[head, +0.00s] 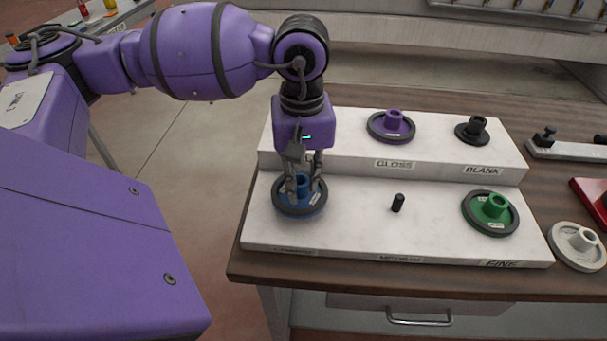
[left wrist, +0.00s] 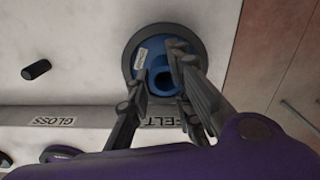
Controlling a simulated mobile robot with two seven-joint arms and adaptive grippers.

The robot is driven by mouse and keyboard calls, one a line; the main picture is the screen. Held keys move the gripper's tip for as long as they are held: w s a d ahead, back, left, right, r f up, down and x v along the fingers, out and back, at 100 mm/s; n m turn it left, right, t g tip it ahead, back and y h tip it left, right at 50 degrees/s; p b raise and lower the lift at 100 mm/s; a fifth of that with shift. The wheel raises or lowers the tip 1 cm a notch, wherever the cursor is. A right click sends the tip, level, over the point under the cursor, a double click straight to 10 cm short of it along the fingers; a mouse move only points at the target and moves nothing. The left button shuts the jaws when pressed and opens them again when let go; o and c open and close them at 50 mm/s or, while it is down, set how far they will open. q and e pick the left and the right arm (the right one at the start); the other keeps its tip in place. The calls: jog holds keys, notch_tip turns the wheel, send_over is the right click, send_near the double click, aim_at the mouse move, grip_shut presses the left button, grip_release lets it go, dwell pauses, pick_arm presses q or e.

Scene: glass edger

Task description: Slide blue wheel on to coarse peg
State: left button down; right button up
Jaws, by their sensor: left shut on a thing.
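The blue wheel (head: 318,205) has a dark grey rim and a raised blue hub. It is at the front left of the white stepped stand, over the spot with the partly hidden front-left label. My left gripper (head: 303,188) points down and its fingers are shut on the hub. In the left wrist view, the blue wheel (left wrist: 142,85) shows between the fingers (left wrist: 160,72), with a dark hole in the hub. The coarse peg is hidden under the wheel. I cannot tell whether the wheel rests flat on the stand or sits slightly above it.
A bare black peg (head: 398,203) stands at MEDIUM. A green wheel (head: 490,213) is at FINE, a purple wheel (head: 391,127) at GLOSS and a black wheel (head: 473,131) at BLANK. A white wheel (head: 578,246) lies on the wooden table right of the stand.

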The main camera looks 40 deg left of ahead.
pick_arm(q)
jog(key=shift+f, duration=0.4)
pick_arm(e)
jog(key=shift+f, duration=0.3)
pick_arm(q)
jog(key=shift+f+b, duration=0.35)
jog(key=shift+b, duration=0.15)
pick_arm(e)
jog(key=shift+w+a+f, duration=0.1)
jog(key=shift+w+f, duration=0.05)
jog(key=shift+f, duration=0.1)
pick_arm(q)
jog(key=shift+f, duration=0.3)
pick_arm(e)
jog(key=shift+f, duration=0.25)
pick_arm(q)
jog(key=c, duration=1.8)
grip_release()
jog(key=o, duration=0.3)
jog(key=shift+r, duration=0.1)
pick_arm(e)
jog(key=shift+s, duration=0.6)
pick_arm(q)
jog(key=shift+r, duration=0.35)
notch_tip(320, 180, up, 11)
jog(key=shift+r, duration=0.15)
pick_arm(e)
jog(key=shift+w, duration=0.2)
pick_arm(q)
jog(key=shift+s, duration=0.1)
